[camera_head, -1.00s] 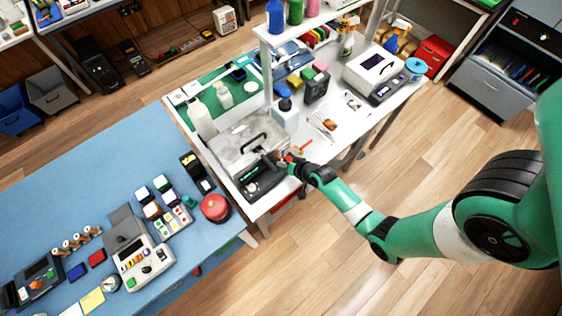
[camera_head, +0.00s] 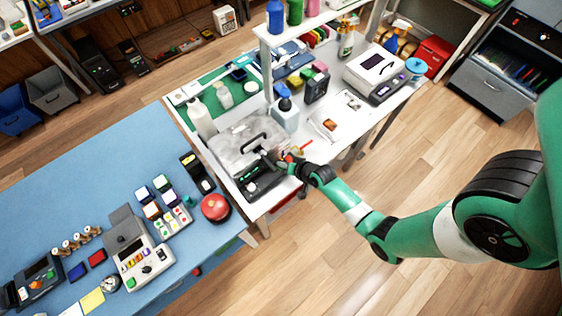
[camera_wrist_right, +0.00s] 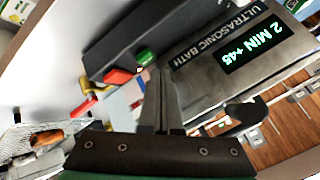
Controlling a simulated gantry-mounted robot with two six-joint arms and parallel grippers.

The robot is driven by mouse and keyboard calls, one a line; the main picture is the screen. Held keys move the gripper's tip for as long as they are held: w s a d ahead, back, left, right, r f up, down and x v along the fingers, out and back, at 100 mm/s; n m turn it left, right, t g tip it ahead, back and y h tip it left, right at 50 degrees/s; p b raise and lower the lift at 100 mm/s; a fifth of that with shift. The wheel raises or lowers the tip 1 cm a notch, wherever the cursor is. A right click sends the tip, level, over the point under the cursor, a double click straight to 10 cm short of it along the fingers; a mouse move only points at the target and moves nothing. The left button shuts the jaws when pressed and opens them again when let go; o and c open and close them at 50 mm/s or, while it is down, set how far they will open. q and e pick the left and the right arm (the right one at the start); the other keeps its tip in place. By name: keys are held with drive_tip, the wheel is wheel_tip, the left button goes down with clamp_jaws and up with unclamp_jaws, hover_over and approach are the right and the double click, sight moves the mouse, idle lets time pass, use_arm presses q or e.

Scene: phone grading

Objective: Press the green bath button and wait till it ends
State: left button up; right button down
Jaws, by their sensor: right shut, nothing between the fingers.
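The ultrasonic bath (camera_head: 240,137) is a grey box with a handled lid on the white bench. In the right wrist view its panel (camera_wrist_right: 200,75) reads "ULTRASONIC BATH", and its lit display (camera_wrist_right: 251,47) reads "2 MIN +45". The green button (camera_wrist_right: 145,56) sits on the dark front strip, beside a red button (camera_wrist_right: 118,77). My right gripper (camera_wrist_right: 157,78) is shut and empty, its tips just beside the green button. I cannot tell whether they touch it. In the head view, my right gripper (camera_head: 281,158) is at the bath's front right. My left gripper is not in view.
White bottles (camera_head: 200,118) stand behind the bath, and a pump bottle (camera_head: 286,115) stands to its right. A small white device (camera_head: 375,72) is farther right. A blue bench (camera_head: 75,200) with several devices and a red dome (camera_head: 215,207) is at the left.

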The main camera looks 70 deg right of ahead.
drive_tip(key=shift+f, duration=0.1)
idle(0.4)
drive_tip(key=shift+f+b, duration=0.3)
drive_tip(key=shift+f+b, duration=0.4)
drive_tip(key=shift+f, duration=0.1)
idle(0.5)
drive_tip(key=shift+r, duration=0.15)
drive_tip(key=shift+r+p, duration=0.8)
drive_tip(key=shift+p, duration=0.15)
wheel_tip(320, 180, up, 5)
drive_tip(key=p, duration=0.5)
